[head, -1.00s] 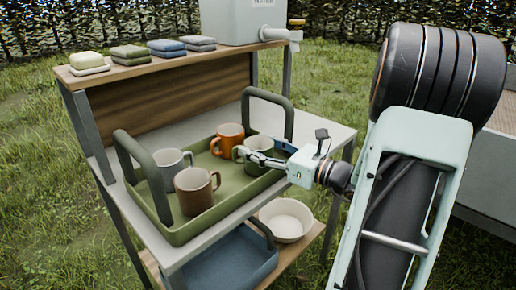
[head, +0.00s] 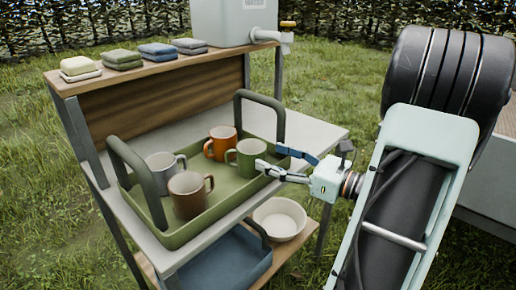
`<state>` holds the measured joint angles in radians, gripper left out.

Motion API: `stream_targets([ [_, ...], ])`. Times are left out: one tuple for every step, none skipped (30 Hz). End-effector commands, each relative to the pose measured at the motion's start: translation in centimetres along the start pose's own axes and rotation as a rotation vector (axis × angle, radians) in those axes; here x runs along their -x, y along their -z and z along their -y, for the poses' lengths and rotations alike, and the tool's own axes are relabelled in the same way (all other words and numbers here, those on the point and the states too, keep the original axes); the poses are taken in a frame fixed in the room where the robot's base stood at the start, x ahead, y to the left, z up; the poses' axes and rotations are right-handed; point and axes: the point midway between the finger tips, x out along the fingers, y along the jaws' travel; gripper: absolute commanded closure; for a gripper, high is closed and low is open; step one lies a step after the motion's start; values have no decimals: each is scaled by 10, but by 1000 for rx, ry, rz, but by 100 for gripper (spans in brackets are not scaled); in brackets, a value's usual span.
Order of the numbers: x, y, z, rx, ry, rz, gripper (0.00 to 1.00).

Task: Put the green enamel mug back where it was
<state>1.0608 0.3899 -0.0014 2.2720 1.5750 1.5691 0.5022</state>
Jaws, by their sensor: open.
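The green mug (head: 251,157) stands upright in the right part of the green tray (head: 187,231), its handle toward the left. My gripper (head: 268,160) is open and empty, just right of the green mug, with its fingers spread and pointing left. A small gap seems to lie between the mug and the fingers, though contact is hard to rule out. An orange mug (head: 221,141), a brown mug (head: 187,197) and a grey mug (head: 161,171) stand in the same tray.
The tray's two upright handles (head: 262,93) rise at its ends, one close behind my gripper. A shelf above holds folded cloths (head: 160,50) and a water dispenser (head: 233,18). Below are a white bowl (head: 280,218) and a blue tray (head: 228,262).

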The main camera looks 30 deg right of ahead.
Motion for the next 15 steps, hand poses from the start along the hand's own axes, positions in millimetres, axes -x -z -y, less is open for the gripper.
stream_targets([
  [11, -2, 1, -1, 3, 0, 39],
  [16, -2, 1, -1, 4, 0, 39],
  [22, -1, 0, -1, 2, 0, 39],
  [27, -1, 1, -1, 2, 1, 39],
  [31, -1, 0, -1, 2, 0, 39],
  [35, 0, 0, -1, 2, 0, 39],
  [38, 0, 0, -1, 2, 0, 39],
  [40, 0, 0, -1, 1, 1, 39],
  [42, 0, 0, -1, -1, 1, 39],
  [43, 0, 0, -1, -2, 1, 39],
  [44, 0, -1, -1, -2, 1, 39],
  [44, 0, -1, -1, -2, 1, 39],
  [45, 0, -1, -1, -2, 1, 39],
  [45, 0, -1, 0, -2, 1, 39],
  [45, 0, -1, 0, -2, 1, 39],
])
